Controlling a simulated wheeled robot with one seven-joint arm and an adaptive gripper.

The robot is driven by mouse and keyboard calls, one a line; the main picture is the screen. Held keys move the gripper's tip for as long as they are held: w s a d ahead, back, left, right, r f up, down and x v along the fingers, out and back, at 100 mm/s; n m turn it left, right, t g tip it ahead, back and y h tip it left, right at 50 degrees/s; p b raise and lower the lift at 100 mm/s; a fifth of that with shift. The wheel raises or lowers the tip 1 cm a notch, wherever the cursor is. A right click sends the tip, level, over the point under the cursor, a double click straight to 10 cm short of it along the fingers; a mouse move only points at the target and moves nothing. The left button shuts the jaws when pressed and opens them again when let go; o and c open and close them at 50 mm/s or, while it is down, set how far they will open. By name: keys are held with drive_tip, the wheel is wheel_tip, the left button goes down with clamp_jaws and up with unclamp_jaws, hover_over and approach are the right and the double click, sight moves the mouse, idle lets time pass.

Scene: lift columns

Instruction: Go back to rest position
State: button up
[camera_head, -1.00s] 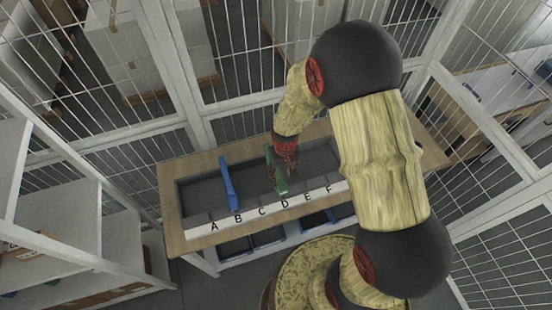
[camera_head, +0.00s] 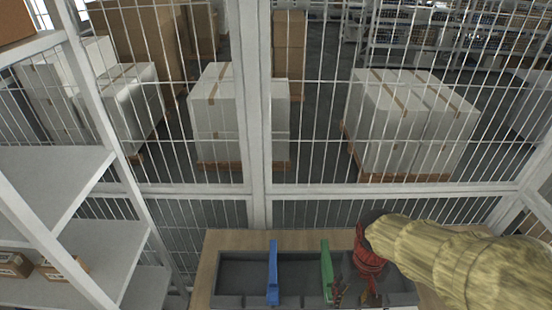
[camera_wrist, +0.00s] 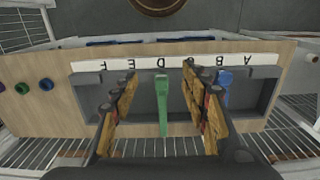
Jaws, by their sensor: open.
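My gripper (camera_head: 357,297) is at the lower right of the head view, over the right part of the grey tray (camera_head: 240,268). In the wrist view my gripper (camera_wrist: 160,128) is open, with a finger on each side and nothing held. A green column (camera_head: 326,270) stands in the tray just left of my gripper. In the wrist view the green column (camera_wrist: 162,105) shows between the open fingers, near letter D. A blue column (camera_head: 272,270) stands further left in the tray. It shows right of the fingers in the wrist view (camera_wrist: 224,88), near A and B.
The wooden table (camera_head: 205,270) holds the tray. A wire mesh fence (camera_head: 258,140) stands behind it. White shelves (camera_head: 50,185) are at the left. In the wrist view, a green knob (camera_wrist: 22,87) and a blue knob (camera_wrist: 46,84) are at the left of the wood.

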drive_tip(key=s+t+b, duration=0.1)
drive_tip(key=t+b, duration=0.1)
drive_tip(key=b, duration=0.2)
drive_tip(key=s+r+t+b, duration=0.1)
drive_tip(key=s+b, duration=0.1)
drive_tip(key=b, duration=0.3)
drive_tip(key=s+t+b, duration=0.1)
drive_tip(key=t+b, duration=0.1)
drive_tip(key=b, duration=0.2)
drive_tip(key=shift+s+r+t+b, duration=0.3)
drive_tip(key=shift+s+b, duration=0.05)
